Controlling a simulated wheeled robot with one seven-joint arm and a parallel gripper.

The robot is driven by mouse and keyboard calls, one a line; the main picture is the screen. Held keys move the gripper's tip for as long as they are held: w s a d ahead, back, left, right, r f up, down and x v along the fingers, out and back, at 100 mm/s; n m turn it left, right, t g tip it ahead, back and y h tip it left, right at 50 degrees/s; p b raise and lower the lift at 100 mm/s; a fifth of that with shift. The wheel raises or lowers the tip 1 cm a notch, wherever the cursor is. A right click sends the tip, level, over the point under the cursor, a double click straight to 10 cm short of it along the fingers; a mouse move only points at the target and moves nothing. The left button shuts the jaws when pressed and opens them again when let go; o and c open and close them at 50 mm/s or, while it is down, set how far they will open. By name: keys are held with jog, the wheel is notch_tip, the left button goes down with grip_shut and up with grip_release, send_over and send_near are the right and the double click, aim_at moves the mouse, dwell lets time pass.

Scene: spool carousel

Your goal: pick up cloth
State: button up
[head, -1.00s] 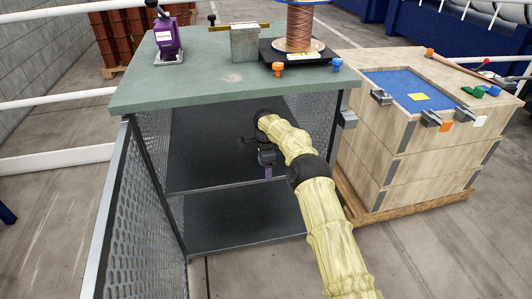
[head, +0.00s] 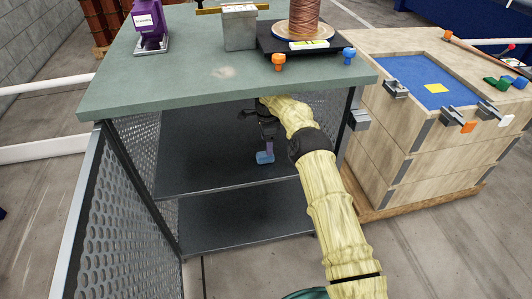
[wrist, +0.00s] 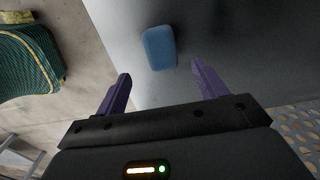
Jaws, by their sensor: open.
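A small blue cloth (wrist: 160,47) with rounded corners lies on the dark shelf surface in the wrist view. In the head view, a small blue patch that seems to be the cloth (head: 263,158) shows on the upper shelf under the bench top. My gripper (wrist: 160,70) is open, with its two purple fingers spread. The cloth appears just beyond the fingertips, roughly centred between them, and nothing is held. In the head view, my gripper (head: 267,147) is inside the bench and partly hidden by my arm; the exact gap to the cloth cannot be told.
The green bench top (head: 175,90) overhangs my arm. Mesh panels (head: 110,215) close the bench's sides, and a lower shelf (head: 240,220) lies below. A wooden crate (head: 395,135) stands close on the right. The bench front is open.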

aim_at(265, 154)
jog(key=shift+w, duration=0.15)
jog(key=shift+f+b, duration=0.3)
jog(key=shift+f, duration=0.55)
jog(key=shift+w+f, duration=0.1)
jog(key=shift+f, duration=0.25)
jog(key=shift+s+a+r, duration=0.1)
jog(key=shift+s+a, duration=0.1)
jog(key=shift+a, duration=0.1)
notch_tip(265, 154, down, 5)
jog(key=shift+d+r+b, duration=0.1)
jog(key=shift+r+b, duration=0.05)
jog(key=shift+b, duration=0.7)
jog(key=shift+f, duration=0.3)
